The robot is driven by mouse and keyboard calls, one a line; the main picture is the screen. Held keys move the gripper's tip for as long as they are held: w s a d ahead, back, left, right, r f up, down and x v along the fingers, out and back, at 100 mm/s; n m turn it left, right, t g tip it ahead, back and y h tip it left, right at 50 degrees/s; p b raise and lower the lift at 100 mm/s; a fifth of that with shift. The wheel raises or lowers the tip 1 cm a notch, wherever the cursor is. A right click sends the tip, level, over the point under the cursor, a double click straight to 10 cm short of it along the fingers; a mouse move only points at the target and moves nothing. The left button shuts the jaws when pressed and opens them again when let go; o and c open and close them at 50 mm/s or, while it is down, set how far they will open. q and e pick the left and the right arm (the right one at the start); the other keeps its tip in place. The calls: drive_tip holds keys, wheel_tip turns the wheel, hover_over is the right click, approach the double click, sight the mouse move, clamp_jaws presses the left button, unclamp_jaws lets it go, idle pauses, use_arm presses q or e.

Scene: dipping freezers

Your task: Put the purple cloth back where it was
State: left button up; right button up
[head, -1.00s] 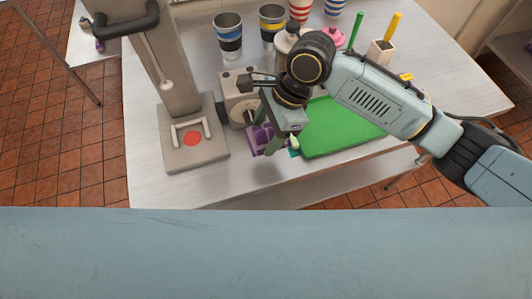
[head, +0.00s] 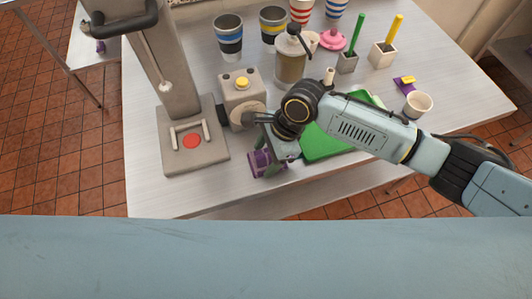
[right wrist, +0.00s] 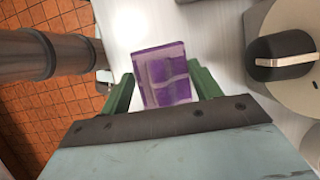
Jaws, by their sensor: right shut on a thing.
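The purple cloth (head: 257,160) is a small folded block near the front edge of the steel table (head: 150,190). My right gripper (head: 267,168) is shut on it, pointing down. In the right wrist view the cloth (right wrist: 163,75) sits between the two green fingers of the right gripper (right wrist: 160,90). I cannot tell whether the cloth touches the table top. My left gripper is not in view.
A grey press-like machine (head: 195,155) stands left of the cloth, and a grey box with a yellow button (head: 241,95) stands behind it. A green board (head: 325,143) lies to the right.

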drive_tip(key=o, duration=1)
drive_tip(key=shift+f, duration=0.1)
drive_tip(key=p+v, duration=0.1)
drive_tip(key=v, duration=1.1)
drive_tip(key=shift+a, duration=0.1)
